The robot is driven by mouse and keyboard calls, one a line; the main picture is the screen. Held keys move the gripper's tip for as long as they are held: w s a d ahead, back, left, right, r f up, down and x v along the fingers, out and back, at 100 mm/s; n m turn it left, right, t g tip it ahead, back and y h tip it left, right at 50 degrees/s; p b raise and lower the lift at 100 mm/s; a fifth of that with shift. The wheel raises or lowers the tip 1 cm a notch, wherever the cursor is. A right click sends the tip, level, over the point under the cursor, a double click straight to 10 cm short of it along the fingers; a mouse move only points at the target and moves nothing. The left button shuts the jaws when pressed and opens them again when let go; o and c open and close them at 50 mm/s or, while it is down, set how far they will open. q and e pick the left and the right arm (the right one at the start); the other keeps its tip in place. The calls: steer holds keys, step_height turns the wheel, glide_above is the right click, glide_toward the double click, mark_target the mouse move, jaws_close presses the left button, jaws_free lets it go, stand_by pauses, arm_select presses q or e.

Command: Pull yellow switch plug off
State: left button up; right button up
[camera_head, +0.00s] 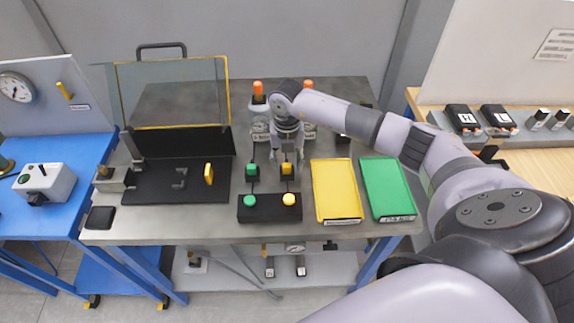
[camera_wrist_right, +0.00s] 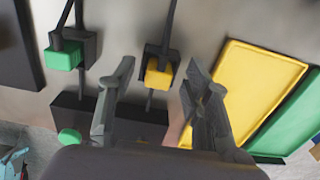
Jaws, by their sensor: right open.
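The yellow switch plug (camera_head: 287,169) is a small yellow block on a black body with a cable, behind the black switch box (camera_head: 268,214). It also shows in the right wrist view (camera_wrist_right: 158,78). My right gripper (camera_head: 288,158) is over it, pointing down. In the right wrist view my right gripper (camera_wrist_right: 157,70) is open, with one finger to each side of the yellow plug and visible gaps between. The green switch plug (camera_head: 252,170) stands to the left, outside the fingers. My left gripper is not in view.
The box carries a green button (camera_head: 250,201) and a yellow button (camera_head: 289,200). A yellow tray (camera_head: 336,188) and a green tray (camera_head: 388,188) lie to the right. A black fixture with a raised clear cover (camera_head: 180,95) stands left. Bottles with orange caps (camera_head: 258,88) stand behind.

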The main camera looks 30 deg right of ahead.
steer(key=shift+c, duration=0.5)
jaws_close()
